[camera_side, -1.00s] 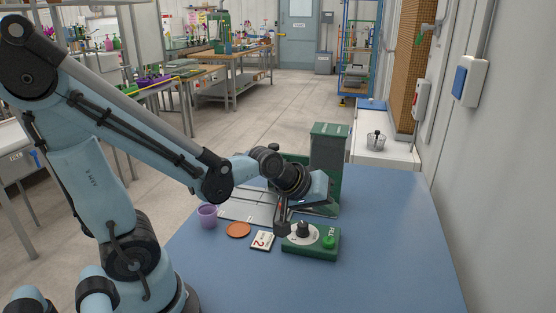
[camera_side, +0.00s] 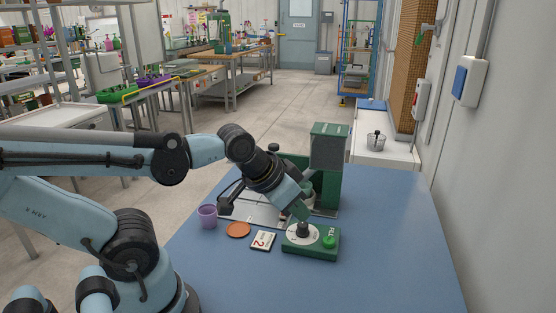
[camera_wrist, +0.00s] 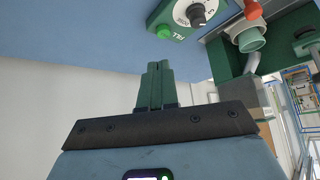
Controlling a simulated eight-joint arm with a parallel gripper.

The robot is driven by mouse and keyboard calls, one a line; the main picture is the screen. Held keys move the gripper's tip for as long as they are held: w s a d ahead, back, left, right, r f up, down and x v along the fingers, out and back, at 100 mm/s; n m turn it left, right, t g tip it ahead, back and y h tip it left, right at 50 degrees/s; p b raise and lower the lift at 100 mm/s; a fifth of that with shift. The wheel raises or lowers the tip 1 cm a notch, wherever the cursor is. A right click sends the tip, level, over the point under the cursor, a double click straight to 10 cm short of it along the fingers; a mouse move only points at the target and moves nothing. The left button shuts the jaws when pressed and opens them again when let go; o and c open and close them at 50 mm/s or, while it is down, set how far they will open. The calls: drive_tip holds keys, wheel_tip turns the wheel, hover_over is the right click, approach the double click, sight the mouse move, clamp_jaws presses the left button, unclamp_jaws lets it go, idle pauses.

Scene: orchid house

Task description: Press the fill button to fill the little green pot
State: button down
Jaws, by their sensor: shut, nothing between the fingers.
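The green control box (camera_side: 318,252) stands on the blue bench, with a black dial (camera_side: 303,231) and the round green fill button (camera_side: 329,242) at its right end. My gripper (camera_side: 301,214) is shut and empty, pointing down at the box near the dial. I see no contact. The little pale green pot (camera_wrist: 249,41) is at the dispenser in the wrist view; in the side view my gripper partly hides that area.
The green dispenser (camera_side: 329,172) rises behind the box. A purple pot (camera_side: 207,216), an orange disc (camera_side: 238,230) and a white card marked 2 (camera_side: 263,241) lie to the left. The bench (camera_side: 390,250) is clear to the right. A wall bounds the right side.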

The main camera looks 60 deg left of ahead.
drive_tip(key=shift+w+r, duration=0.1)
wheel_tip(320, 180, up, 4)
drive_tip(key=m+g, duration=0.7)
drive_tip(key=m, duration=0.2)
hover_over(328, 240)
drive_tip(key=shift+s+d, duration=0.1)
drive_tip(key=shift+s, duration=0.15)
wheel_tip(328, 240, down, 14)
drive_tip(key=shift+w, duration=0.15)
idle(0.5)
